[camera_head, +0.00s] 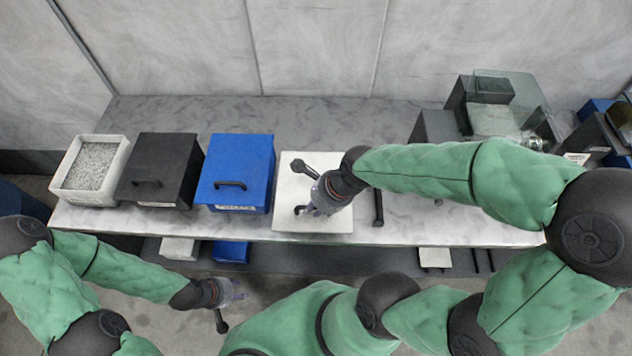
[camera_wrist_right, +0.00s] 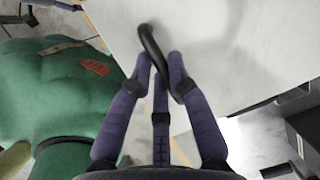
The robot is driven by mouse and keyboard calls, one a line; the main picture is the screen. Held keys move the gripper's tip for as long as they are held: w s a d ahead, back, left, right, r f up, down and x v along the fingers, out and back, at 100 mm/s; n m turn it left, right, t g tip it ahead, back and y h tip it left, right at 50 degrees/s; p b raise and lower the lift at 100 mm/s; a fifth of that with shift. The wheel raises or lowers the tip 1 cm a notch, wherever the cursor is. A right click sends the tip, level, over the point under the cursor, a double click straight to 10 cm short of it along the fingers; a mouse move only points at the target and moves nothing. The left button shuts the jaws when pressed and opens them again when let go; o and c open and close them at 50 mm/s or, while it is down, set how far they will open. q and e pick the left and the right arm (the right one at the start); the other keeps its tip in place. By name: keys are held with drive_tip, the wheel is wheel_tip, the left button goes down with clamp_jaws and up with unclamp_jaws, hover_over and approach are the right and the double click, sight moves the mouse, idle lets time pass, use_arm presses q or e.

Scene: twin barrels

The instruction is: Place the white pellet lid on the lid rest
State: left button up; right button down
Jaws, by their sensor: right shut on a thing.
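The white pellet lid (camera_head: 288,177) is a flat white square with a black handle, at the middle of the bench, right of the blue bin. My right gripper (camera_head: 305,210) is over it, shut on its black handle, which shows between the purple fingers in the right wrist view (camera_wrist_right: 152,45). I cannot tell whether the lid touches what is under it; no separate lid rest can be made out, and anything beneath the lid is hidden. My left gripper (camera_head: 236,292) is in front of the bench, low and away from the lid; its fingers are too small to read.
An open white bin of grey pellets (camera_head: 90,168), a black lidded bin (camera_head: 160,165) and a blue lidded bin (camera_head: 236,170) stand in a row at left. A black bar (camera_head: 378,207) lies right of the lid. Dark boxes and glassy equipment (camera_head: 500,120) stand at back right.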

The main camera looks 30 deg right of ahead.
drive_tip(key=shift+t, duration=0.3)
drive_tip(key=s, duration=0.1)
drive_tip(key=s+a, duration=0.1)
drive_tip(key=s, duration=0.1)
drive_tip(key=s+a, duration=0.1)
drive_tip(key=shift+s+a+r, duration=0.15)
drive_tip(key=shift+s+r, duration=0.05)
drive_tip(key=shift+r, duration=0.05)
drive_tip(key=shift+s+f, duration=0.15)
drive_tip(key=shift+w+f, duration=0.2)
drive_tip(key=shift+f, duration=0.05)
drive_tip(key=w+d+f+b, duration=0.1)
drive_tip(key=w, duration=0.1)
drive_tip(key=w+d+f+b, duration=0.1)
drive_tip(key=w+d, duration=0.1)
drive_tip(key=w+d+f+b, duration=0.1)
drive_tip(key=w+f+b, duration=0.1)
drive_tip(key=w, duration=0.1)
drive_tip(key=shift+w+d, duration=0.1)
drive_tip(key=shift+d, duration=0.3)
drive_tip(key=w+f+b, duration=0.1)
drive_tip(key=f, duration=0.2)
drive_tip(key=w+d+f+b, duration=0.1)
drive_tip(key=f+b, duration=0.1)
drive_tip(key=w+d+f+b, duration=0.1)
drive_tip(key=w+f, duration=0.1)
drive_tip(key=f, duration=0.1)
drive_tip(key=shift+d+f, duration=0.2)
drive_tip(key=shift+f, duration=0.1)
drive_tip(key=shift+r, duration=0.1)
